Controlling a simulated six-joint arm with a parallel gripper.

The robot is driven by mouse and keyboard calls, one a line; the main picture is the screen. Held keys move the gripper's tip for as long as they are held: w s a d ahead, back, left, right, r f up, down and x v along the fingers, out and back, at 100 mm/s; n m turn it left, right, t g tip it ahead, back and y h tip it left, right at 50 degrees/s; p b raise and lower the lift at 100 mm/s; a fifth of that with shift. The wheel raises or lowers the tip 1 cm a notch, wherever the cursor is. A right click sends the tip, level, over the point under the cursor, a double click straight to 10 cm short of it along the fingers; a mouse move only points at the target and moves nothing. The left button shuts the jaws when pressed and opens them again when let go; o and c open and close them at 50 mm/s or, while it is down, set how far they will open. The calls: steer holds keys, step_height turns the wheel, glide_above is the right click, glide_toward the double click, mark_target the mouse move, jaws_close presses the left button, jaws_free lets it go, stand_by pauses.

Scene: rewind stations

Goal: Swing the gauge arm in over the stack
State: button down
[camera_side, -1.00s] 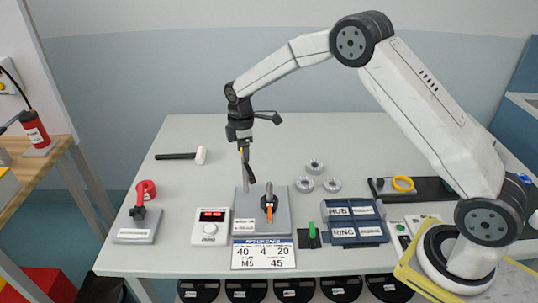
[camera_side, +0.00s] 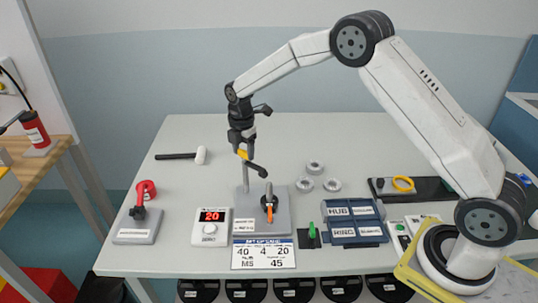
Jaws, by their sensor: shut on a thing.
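The gauge station is a grey base (camera_side: 282,222) with an upright post (camera_side: 245,178) at its left. The dark gauge arm (camera_side: 256,166) with a yellow part (camera_side: 243,153) sits at the post's top and reaches right, its end above and slightly left of the spindle. My gripper (camera_side: 241,147) is shut on the gauge arm near the yellow part; its fingertips are hard to make out. The stack (camera_side: 267,203) is a small dark piece on the base around a grey spindle (camera_side: 269,189), with an orange strip (camera_side: 273,212) in front.
A white box (camera_side: 210,228) left of the base shows a red 20. A number card (camera_side: 263,254) lies in front. Several metal rings (camera_side: 315,167) lie behind right, blue bins (camera_side: 355,222) to the right, a red-topped stand (camera_side: 137,226) to the left and a mallet (camera_side: 200,155) behind.

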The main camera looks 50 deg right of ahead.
steer(key=shift+c, duration=0.2)
jaws_free()
steer(key=shift+r, duration=3.9)
steer(key=s+f+m+t, duration=0.2)
steer(key=s+f+m, duration=0.1)
steer(key=s+m, duration=1.6)
steer(key=s, duration=0.8)
steer(key=shift+d+m+t, duration=0.25)
steer(key=shift+m+t, duration=0.05)
